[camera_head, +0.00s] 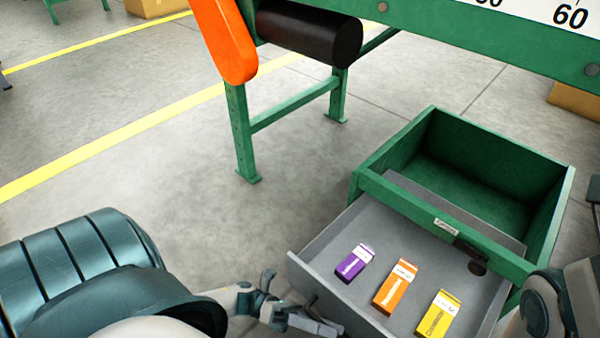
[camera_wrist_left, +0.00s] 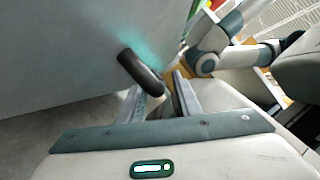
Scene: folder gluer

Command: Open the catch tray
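The catch tray (camera_head: 320,240) is a grey drawer pulled well out of a green open-topped housing (camera_head: 405,140). A purple carton (camera_head: 354,262), an orange carton (camera_head: 395,287) and a yellow carton (camera_head: 438,315) lie in it. In the left wrist view a black bar handle (camera_wrist_left: 138,70) stands on the tray's grey front panel (camera_wrist_left: 75,55). My left gripper (camera_head: 318,322) is at the tray's front; its fingers (camera_wrist_left: 170,100) lie on either side of the handle's near end and appear shut on it. My right gripper is hidden; only part of that arm shows.
A green machine frame with an orange guard (camera_head: 224,38) and black roller (camera_head: 308,36) stands behind, on legs (camera_head: 241,130). A black latch (camera_head: 472,254) sits on the housing's front bar. Grey floor left of the tray is clear.

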